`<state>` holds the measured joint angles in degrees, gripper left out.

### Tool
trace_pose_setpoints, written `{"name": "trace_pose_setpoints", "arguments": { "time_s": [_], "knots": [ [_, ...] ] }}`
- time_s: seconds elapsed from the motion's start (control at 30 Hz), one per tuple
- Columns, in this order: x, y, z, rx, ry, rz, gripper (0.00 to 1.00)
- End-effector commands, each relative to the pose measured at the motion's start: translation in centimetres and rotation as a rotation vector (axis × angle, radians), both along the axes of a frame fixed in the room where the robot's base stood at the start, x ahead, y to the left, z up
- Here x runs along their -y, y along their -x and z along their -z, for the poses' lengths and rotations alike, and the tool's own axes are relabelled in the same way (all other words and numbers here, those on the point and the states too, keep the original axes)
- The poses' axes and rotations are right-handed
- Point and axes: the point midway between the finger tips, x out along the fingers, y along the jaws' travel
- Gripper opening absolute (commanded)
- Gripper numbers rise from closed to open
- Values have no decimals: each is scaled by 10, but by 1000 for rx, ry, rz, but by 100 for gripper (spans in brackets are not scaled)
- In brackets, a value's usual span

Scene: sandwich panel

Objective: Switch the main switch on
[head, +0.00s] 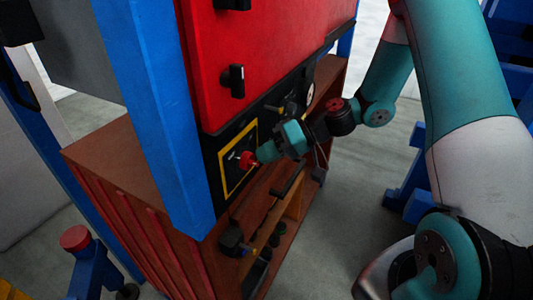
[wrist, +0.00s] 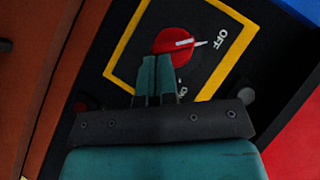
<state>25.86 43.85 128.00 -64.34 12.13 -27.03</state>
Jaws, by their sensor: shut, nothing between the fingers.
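The main switch is a red round knob (wrist: 174,42) on a black panel inside a yellow square frame (wrist: 122,53). Its white pointer is turned toward the "OFF" label (wrist: 222,40). The "ON" label (wrist: 181,92) is lower down, partly hidden by my fingers. My gripper (wrist: 156,62) is shut and empty, its fingertips right at the knob's lower edge in the wrist view. I cannot tell whether they touch it. In the head view the red knob (head: 247,160) is just left of my gripper (head: 262,154).
A red cabinet door with a black handle (head: 232,80) is above the panel. A blue post (head: 155,115) stands left of the switch. A brown wooden bench (head: 130,185) with shelves is below.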

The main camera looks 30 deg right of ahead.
Motion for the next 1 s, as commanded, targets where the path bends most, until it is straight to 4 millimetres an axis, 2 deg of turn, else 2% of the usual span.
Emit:
{"name": "trace_pose_setpoints", "arguments": {
  "time_s": [1.0],
  "knots": [
    [-2,2,26,-21,-30,-2,0]
  ]
}}
